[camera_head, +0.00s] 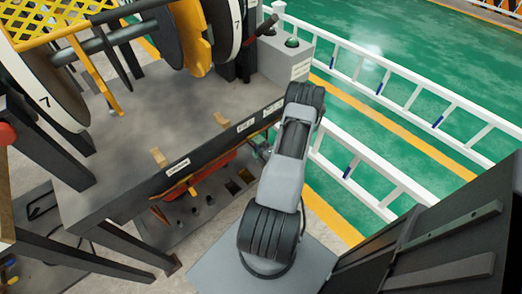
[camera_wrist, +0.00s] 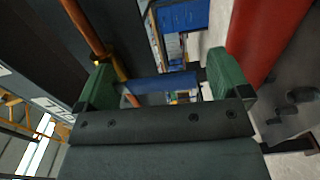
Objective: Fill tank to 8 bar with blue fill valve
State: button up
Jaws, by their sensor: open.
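My gripper (camera_wrist: 160,74) shows in the wrist view with its two green fingers apart and nothing clearly held between them. A copper-coloured pipe (camera_wrist: 84,28) with a brass-like fitting runs down close to the left finger; I cannot tell whether they touch. A large red cylinder (camera_wrist: 268,38), possibly the tank, stands beyond the right finger. A red rounded body (camera_head: 212,174) also shows under the bench edge in the head view. In the head view my arm hides most of the gripper.
A grey bench (camera_head: 150,110) carries large wheels marked 7 and yellow parts. A grey box (camera_head: 286,58) with a green button stands at its back corner. A white railing (camera_head: 385,100) runs along the right. A blue cabinet (camera_wrist: 183,16) stands farther off in the wrist view.

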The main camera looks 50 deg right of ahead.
jog(key=s+a, duration=0.2)
jog(key=s, duration=1.1)
jog(key=shift+s+p, duration=0.3)
jog(key=shift+p, duration=0.15)
jog(key=w+a+r+n+g+y+p, duration=0.45)
jog(key=a+r+n+g+y, duration=0.3)
jog(key=r+n, duration=0.6)
jog(key=w+a+r+n+g+y+p, duration=0.5)
jog(key=a+r+n, duration=0.45)
jog(key=n, duration=0.65)
jog(key=a+r+n+g+h+p, duration=0.1)
jog(key=a+r+n+h+p, duration=0.3)
jog(key=r+n, duration=0.7)
jog(key=a+r+n+h+p, duration=0.3)
jog(key=a+r+n+h, duration=0.2)
jog(key=r+n, duration=0.6)
jog(key=shift+s+a+r+n+g+h+p, duration=0.2)
jog(key=shift+a+r+n+g+h+p, duration=0.2)
jog(key=shift+n, duration=1.85)
